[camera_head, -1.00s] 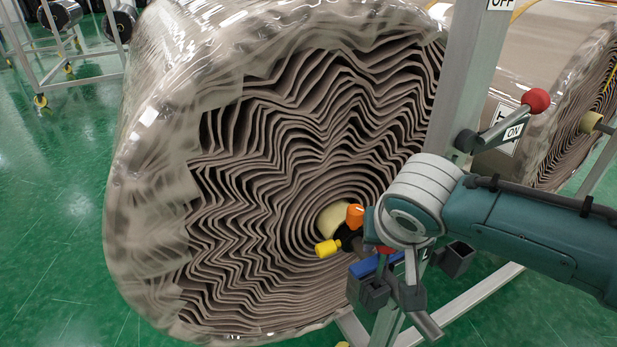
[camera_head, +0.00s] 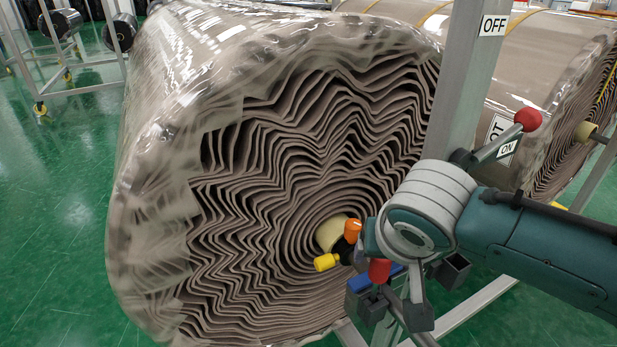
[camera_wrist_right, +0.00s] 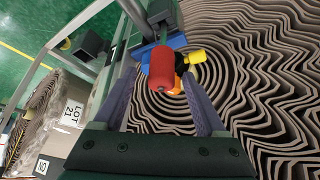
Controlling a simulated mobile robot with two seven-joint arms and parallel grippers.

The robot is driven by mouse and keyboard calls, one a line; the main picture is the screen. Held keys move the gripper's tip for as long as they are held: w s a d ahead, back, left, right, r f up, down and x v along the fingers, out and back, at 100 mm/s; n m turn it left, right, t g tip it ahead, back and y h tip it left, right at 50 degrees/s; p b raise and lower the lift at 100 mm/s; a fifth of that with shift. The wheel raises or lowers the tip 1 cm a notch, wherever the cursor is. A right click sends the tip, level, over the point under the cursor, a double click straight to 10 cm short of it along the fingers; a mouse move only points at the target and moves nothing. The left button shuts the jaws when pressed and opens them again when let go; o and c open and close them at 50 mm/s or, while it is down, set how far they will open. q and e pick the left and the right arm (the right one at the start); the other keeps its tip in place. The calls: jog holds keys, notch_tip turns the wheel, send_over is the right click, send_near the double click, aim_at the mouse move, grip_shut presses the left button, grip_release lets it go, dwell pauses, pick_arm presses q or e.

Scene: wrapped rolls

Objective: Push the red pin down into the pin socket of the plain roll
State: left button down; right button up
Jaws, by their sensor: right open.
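The plain roll (camera_head: 330,130) is a large, wavy brown roll in clear wrap, filling the middle of the head view. At its core is a cream tube (camera_head: 331,232) with a yellow knob (camera_head: 326,262) and an orange knob (camera_head: 352,229). The red pin (camera_head: 378,270) stands beside a blue part (camera_head: 362,281). My right gripper (camera_head: 372,245) is at the pin, its fingers mostly hidden in the head view. In the right wrist view, its open fingers (camera_wrist_right: 159,82) lie on both sides of the red pin (camera_wrist_right: 163,72). The socket opening is hidden. My left gripper is not in view.
A grey upright post (camera_head: 466,85) with an OFF label stands right of the roll. A red-balled lever (camera_head: 528,120) juts out beside the ON label. A second wrapped roll (camera_head: 545,60) is behind.

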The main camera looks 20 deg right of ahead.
pick_arm(q)
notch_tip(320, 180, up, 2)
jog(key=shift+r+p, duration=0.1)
jog(key=shift+p, duration=0.6)
pick_arm(e)
jog(key=v, duration=0.6)
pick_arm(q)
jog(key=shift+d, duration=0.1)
